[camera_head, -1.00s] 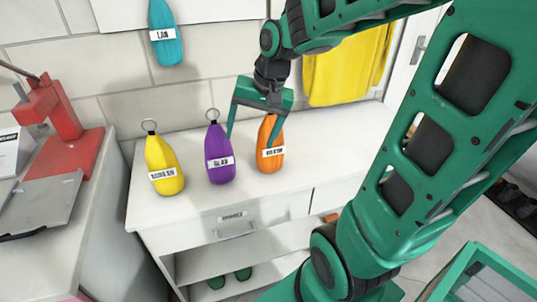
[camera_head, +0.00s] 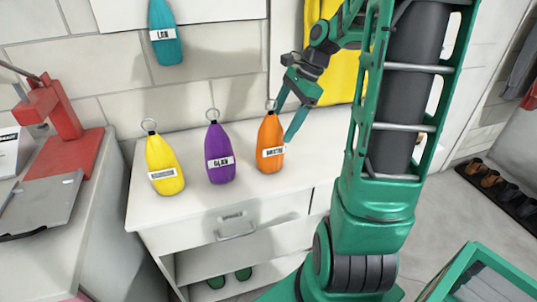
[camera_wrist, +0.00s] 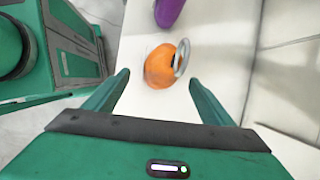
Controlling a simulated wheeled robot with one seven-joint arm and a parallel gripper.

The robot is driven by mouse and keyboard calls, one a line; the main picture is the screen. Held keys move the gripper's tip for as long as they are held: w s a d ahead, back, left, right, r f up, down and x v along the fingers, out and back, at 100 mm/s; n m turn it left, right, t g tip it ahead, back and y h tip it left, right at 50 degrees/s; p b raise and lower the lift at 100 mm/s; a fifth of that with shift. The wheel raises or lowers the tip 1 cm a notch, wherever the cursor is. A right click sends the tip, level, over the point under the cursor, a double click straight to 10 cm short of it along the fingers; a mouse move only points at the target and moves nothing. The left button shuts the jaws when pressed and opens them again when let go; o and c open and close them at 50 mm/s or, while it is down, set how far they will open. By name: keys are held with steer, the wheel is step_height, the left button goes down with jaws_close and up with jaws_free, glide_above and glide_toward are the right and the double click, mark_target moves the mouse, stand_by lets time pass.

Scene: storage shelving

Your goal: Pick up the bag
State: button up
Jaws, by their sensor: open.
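Three bags with ring tops stand upright in a row on the white cabinet (camera_head: 215,203): a yellow bag (camera_head: 164,165), a purple bag (camera_head: 220,155) and an orange bag (camera_head: 270,150). A teal bag (camera_head: 162,30) hangs on the wall above. Which one the task means is not stated. My gripper (camera_head: 283,122) is open at the orange bag's upper right. In the wrist view the orange bag (camera_wrist: 160,66) and its metal ring lie ahead, between and beyond the fingertips (camera_wrist: 158,73). Part of the purple bag (camera_wrist: 168,12) shows behind it. I see nothing held.
A red press-like device (camera_head: 60,125) stands on the counter at left. A yellow cloth (camera_head: 325,70) hangs behind my arm. The cabinet has a drawer (camera_head: 233,226) and a lower shelf with green shoes. A shoe mat (camera_head: 505,195) lies at right.

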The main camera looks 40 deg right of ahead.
mark_target(273, 110)
steer(key=shift+x, duration=3.7)
steer(key=shift+a+r, duration=0.1)
jaws_close()
step_height(273, 110, up, 10)
